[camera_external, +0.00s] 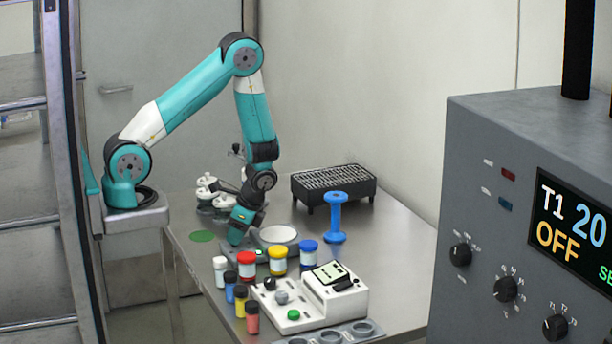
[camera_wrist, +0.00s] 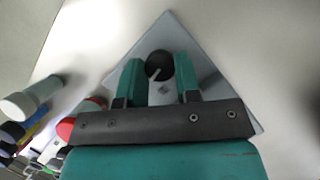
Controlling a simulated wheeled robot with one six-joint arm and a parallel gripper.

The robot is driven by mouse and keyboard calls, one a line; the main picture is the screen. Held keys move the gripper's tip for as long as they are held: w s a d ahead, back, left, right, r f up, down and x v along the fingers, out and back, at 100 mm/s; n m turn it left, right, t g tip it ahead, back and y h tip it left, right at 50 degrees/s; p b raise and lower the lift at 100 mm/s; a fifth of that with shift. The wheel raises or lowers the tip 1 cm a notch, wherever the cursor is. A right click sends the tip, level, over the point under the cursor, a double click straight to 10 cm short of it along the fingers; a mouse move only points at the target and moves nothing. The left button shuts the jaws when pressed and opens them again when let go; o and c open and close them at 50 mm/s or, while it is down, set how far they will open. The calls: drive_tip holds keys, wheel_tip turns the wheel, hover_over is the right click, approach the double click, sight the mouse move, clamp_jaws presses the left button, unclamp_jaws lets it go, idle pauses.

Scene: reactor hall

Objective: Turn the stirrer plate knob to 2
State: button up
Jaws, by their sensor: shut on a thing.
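The stirrer plate, a low grey box with a round white top (camera_external: 279,234), stands on the metal table. In the wrist view its grey face (camera_wrist: 168,32) surrounds a black round knob (camera_wrist: 157,62) with a pale pointer line, slanting toward the lower left of the picture. My gripper (camera_external: 236,240) reaches down to the left part of the plate. In the wrist view its two teal fingers (camera_wrist: 159,74) flank the knob and are shut on it. The knob is hidden behind my gripper in the external view. I cannot read any number marks around it.
Several colored-lid jars (camera_external: 246,266) and a white device with a screen (camera_external: 320,300) stand close in front of the plate. A blue spool-shaped stand (camera_external: 336,217) is to the right, a black grated box (camera_external: 334,184) behind. White-topped items (camera_external: 206,193) stand behind my gripper.

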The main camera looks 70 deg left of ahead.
idle(0.3)
drive_tip(key=o, duration=0.9)
drive_tip(key=b+v, duration=0.1)
drive_tip(key=v, duration=1.6)
drive_tip(key=shift+w+r+b, duration=0.15)
drive_tip(key=shift+r+b, duration=0.1)
drive_tip(key=shift+b, duration=0.15)
drive_tip(key=s+a+r+n+t, duration=0.1)
drive_tip(key=s+a+r+n, duration=0.2)
drive_tip(key=s+a+n, duration=0.1)
drive_tip(key=s+a+r+n+t+y, duration=0.1)
drive_tip(key=s+a+r+n, duration=0.2)
drive_tip(key=s+a+n, duration=0.2)
drive_tip(key=s+a+r+n+t, duration=0.1)
drive_tip(key=s+a+r+n, duration=0.2)
drive_tip(key=s+a+n, duration=0.2)
drive_tip(key=shift+s+a+r+t+y, duration=0.15)
drive_tip(key=shift+s+a+t+y, duration=0.15)
drive_tip(key=shift+s+a, duration=0.5)
